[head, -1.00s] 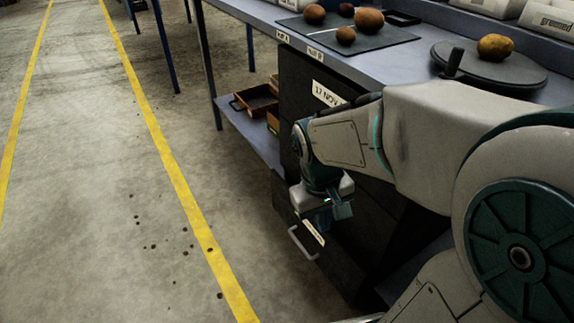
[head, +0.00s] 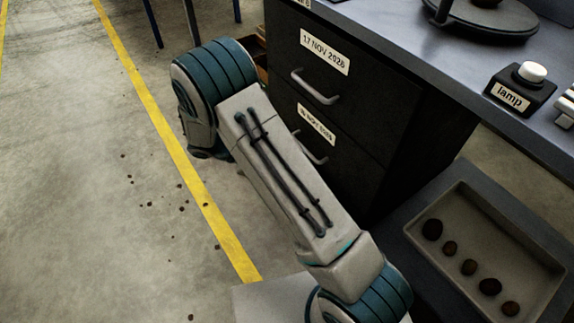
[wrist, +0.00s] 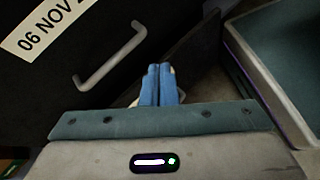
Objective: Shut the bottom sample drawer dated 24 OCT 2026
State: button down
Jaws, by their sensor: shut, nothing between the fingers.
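The bottom drawer dated 24 OCT 2026 cannot be made out; in the head view my arm covers the lower cabinet front. Above it, the dark cabinet (head: 345,95) shows a top drawer labelled 17 NOV 2026 (head: 325,52) and a drawer below with a label (head: 316,124) that reads 06 NOV in the wrist view (wrist: 42,28). That drawer's grey bar handle (wrist: 112,57) is left of my gripper (wrist: 156,72). My gripper's blue fingers are shut and empty, in front of dark surfaces. A pale patch beside the fingers is too hidden to identify. The head view hides my gripper.
The bench top (head: 440,62) carries a lamp button (head: 531,73) and a round turntable (head: 490,24). Open concrete floor (head: 75,200) with a yellow line lies left.

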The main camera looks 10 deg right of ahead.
jog(key=w+a+f+n+t+h, duration=0.2)
jog(key=a+f+n+t, duration=0.25)
jog(key=f, duration=0.25)
jog(key=w+a+f+n+t+h, duration=0.1)
jog(key=a+f+n+t+h, duration=0.3)
jog(key=f, duration=0.3)
jog(key=w+d+y+b, duration=0.1)
jog(key=w+d, duration=0.4)
jog(key=d, duration=0.8)
jog(key=shift+w+d+b, duration=0.15)
jog(key=shift+d+b, duration=0.1)
jog(key=shift+b, duration=0.35)
jog(key=shift+n, duration=0.25)
jog(key=shift+x, duration=2.6)
jog(key=shift+d, duration=0.1)
jog(key=p+v, duration=0.2)
jog(key=v, duration=1.2)
jog(key=shift+a, duration=0.35)
